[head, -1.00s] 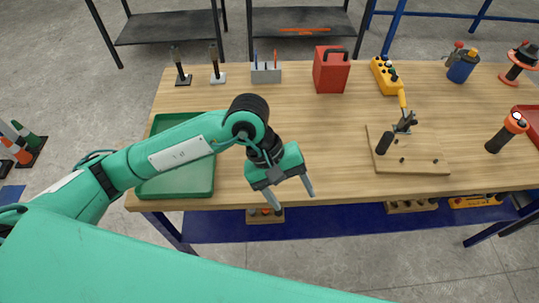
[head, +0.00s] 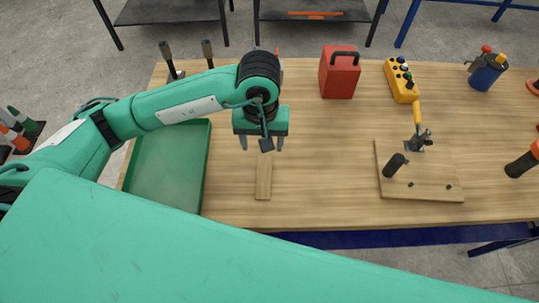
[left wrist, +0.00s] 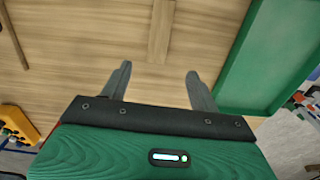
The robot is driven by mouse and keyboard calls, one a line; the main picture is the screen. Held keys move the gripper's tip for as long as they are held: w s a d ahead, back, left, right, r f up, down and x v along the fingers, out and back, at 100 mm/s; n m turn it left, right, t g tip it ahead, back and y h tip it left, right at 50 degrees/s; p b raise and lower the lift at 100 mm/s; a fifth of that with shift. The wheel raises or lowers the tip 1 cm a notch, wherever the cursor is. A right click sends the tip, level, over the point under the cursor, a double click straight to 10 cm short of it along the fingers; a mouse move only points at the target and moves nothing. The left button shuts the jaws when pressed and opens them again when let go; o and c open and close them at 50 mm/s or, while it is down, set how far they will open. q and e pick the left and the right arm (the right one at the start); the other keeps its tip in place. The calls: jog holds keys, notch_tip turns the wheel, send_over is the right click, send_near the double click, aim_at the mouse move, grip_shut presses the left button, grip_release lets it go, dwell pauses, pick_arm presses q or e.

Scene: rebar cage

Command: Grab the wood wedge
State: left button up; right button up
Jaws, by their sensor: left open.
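The wood wedge (head: 263,178) is a narrow, light wooden strip lying on the wooden table, just right of the green tray. In the head view it points lengthwise toward the table's front edge. My left gripper (head: 261,144) is open and empty above the table, by the wedge's far end. In the left wrist view the wedge (left wrist: 161,28) lies beyond the two spread fingers (left wrist: 158,72), roughly in line with the gap between them. The fingers seem apart from it; their height above it is unclear. My right gripper is not in view.
The empty green tray (head: 165,172) is left of the wedge. A red can (head: 339,76) and a yellow control box (head: 401,80) stand at the back. A wooden board (head: 420,183) with a clamp is at the right. The table between wedge and board is clear.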

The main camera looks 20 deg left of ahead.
pick_arm(q)
jog(key=w+f, duration=0.1)
jog(key=f, duration=0.1)
jog(key=p, duration=0.2)
send_over(264, 172)
notch_tip(264, 172, down, 4)
jog(key=shift+a+r, duration=0.1)
jog(key=shift+r, duration=0.1)
jog(key=shift+w+f, duration=0.2)
jog(key=shift+f, duration=1.35)
jog(key=shift+s+f+p, duration=0.1)
jog(key=shift+f+p, duration=0.15)
jog(key=shift+p, duration=0.25)
notch_tip(264, 172, down, 4)
jog(key=shift+r+p, duration=0.1)
jog(key=shift+p, duration=0.9)
jog(key=shift+f, duration=0.4)
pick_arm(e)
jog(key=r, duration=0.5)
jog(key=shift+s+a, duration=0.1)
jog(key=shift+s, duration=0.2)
